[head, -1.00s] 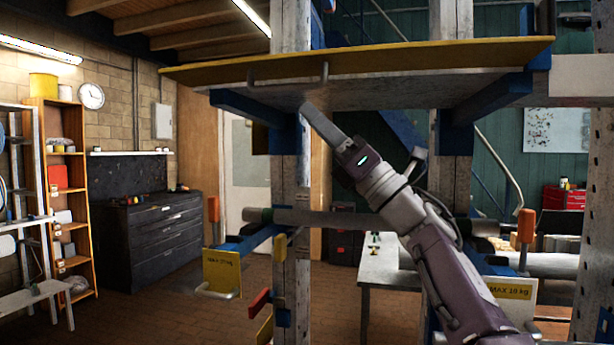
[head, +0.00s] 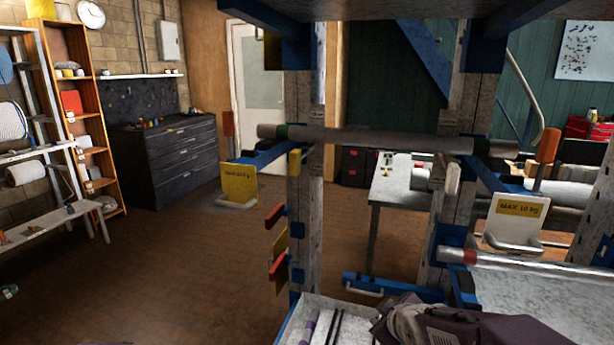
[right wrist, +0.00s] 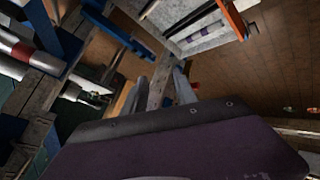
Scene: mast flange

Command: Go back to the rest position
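My right arm (head: 462,325) comes in low at the right in the head view, its purple link and pale wrist over the edge of a grey tray. The gripper end is not clearly seen there. In the right wrist view the two grey fingers of my right gripper (right wrist: 156,82) stand apart, with nothing held between them. A rack post shows beyond the gap. My left gripper is not recognisable in any view.
The rack's post (head: 306,200) and a horizontal pipe (head: 370,138) stand in front. A tray (head: 284,328) with long tools lies low in the middle. A yellow-marked bracket (head: 240,184) juts left. The brick floor (head: 170,265) at left is open.

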